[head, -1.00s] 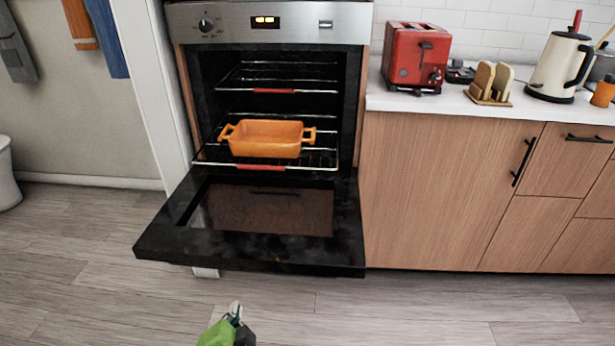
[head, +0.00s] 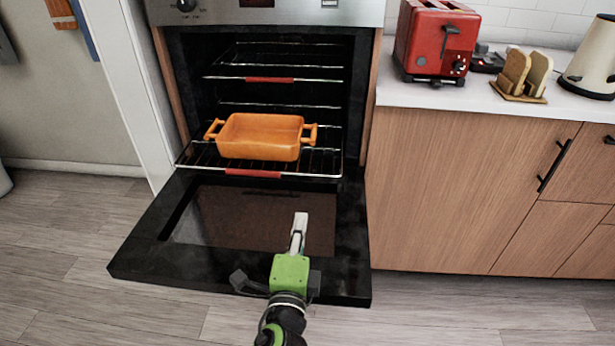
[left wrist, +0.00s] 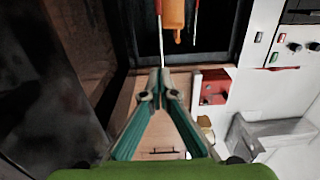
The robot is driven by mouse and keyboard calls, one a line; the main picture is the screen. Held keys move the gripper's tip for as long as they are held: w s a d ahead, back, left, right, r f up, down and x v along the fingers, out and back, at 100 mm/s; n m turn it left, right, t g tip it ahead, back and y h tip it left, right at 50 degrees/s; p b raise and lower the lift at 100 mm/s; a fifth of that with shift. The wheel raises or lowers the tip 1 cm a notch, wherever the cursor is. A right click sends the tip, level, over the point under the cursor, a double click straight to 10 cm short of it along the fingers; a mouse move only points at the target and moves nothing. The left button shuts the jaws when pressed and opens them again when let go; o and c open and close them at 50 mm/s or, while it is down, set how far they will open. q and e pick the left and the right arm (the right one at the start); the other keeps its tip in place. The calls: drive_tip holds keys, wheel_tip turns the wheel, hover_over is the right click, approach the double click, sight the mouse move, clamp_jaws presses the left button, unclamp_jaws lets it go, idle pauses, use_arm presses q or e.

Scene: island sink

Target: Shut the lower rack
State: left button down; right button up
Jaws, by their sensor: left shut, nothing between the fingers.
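The lower rack (head: 190,158) is pulled partly out of the open oven, with a red strip (head: 253,173) along its front edge. An orange baking dish (head: 262,137) with two handles sits on it. My left gripper (head: 300,220) is shut and empty, above the open oven door (head: 140,258), in front of the rack and apart from it. In the left wrist view its fingertips (left wrist: 160,75) meet, with the rack's edge and part of the orange dish (left wrist: 174,18) beyond them. My right gripper is not in view.
The upper rack (head: 215,77) is inside the oven, with a red strip (head: 270,80). Wooden cabinets (head: 450,180) stand to the right, with a red toaster (head: 437,42) on the counter. The floor in front is clear.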

sight(308, 176)
use_arm(q)
drive_tip(key=shift+w+r, duration=0.2)
drive_tip(key=shift+w, duration=0.3)
drive_tip(key=w, duration=1)
drive_tip(key=shift+w+d+f, duration=0.15)
drive_tip(key=shift+w+d, duration=0.05)
drive_tip(key=shift+w, duration=0.5)
drive_tip(key=shift+w+b, duration=0.3)
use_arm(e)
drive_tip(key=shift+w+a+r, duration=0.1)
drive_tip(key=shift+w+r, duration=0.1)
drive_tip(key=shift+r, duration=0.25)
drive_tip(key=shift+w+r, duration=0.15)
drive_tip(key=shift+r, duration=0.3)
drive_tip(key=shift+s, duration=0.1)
